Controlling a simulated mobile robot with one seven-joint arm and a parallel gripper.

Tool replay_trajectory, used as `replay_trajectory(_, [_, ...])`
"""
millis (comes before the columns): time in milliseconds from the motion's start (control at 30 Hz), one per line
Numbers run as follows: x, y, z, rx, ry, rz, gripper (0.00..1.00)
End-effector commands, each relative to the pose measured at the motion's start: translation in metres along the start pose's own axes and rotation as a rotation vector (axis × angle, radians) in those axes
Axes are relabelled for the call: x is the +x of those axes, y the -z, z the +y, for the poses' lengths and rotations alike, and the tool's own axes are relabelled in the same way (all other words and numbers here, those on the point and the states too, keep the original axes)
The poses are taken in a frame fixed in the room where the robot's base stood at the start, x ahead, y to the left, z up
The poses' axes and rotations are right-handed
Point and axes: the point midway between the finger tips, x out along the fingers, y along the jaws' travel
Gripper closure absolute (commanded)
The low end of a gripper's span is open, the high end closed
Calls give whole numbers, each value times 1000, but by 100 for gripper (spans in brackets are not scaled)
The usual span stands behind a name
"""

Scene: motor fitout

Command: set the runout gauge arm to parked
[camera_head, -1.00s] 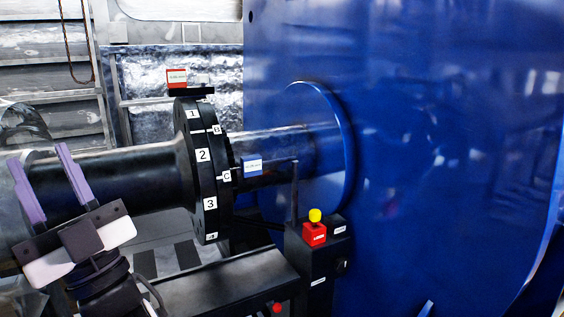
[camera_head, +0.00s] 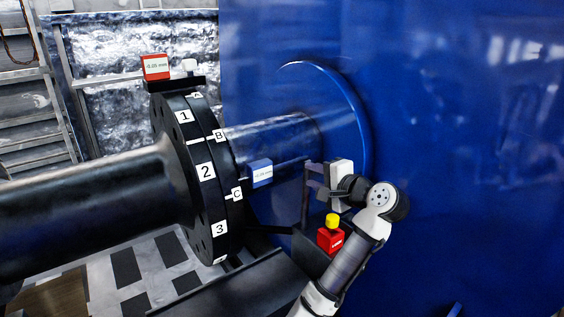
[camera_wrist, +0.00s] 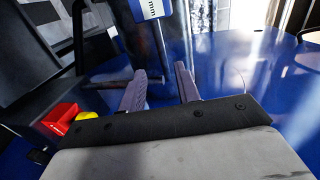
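The blue gauge (camera_head: 261,173) with a white mm label sits beside the coupling rim, near the letter C. The dark upright post of the gauge arm (camera_head: 304,196) rises from the black box; how it joins the blue gauge is partly hidden. My gripper (camera_head: 310,180) is at the upper part of this post, with its fingers pointing left. In the wrist view, the two purple fingers (camera_wrist: 160,76) are apart, and a dark bar lies ahead of and between them. The blue gauge (camera_wrist: 148,9) shows at the top edge. I cannot tell whether the fingers touch the arm.
A red block (camera_head: 330,239) with a yellow cap (camera_head: 332,221) stands close below my gripper. The black coupling (camera_head: 205,190) carries numbers and letters, with a red gauge (camera_head: 156,67) on top. The large blue housing (camera_head: 450,150) lies behind and right.

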Motion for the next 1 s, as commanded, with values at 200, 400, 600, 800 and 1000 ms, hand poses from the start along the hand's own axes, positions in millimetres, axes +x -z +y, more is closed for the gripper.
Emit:
replay_trajectory(200, [44, -2, -2, -1, -3, -4, 68])
replay_trajectory(400, [86, -2, -3, -3, -2, -2, 68])
replay_trajectory(600, [116, -1, -2, -3, -1, 0, 68])
replay_trajectory(800, [128, -1, -1, -5, 0, 2, 68])
replay_trajectory(1000, [128, -1, 0, -6, 0, 2, 68])
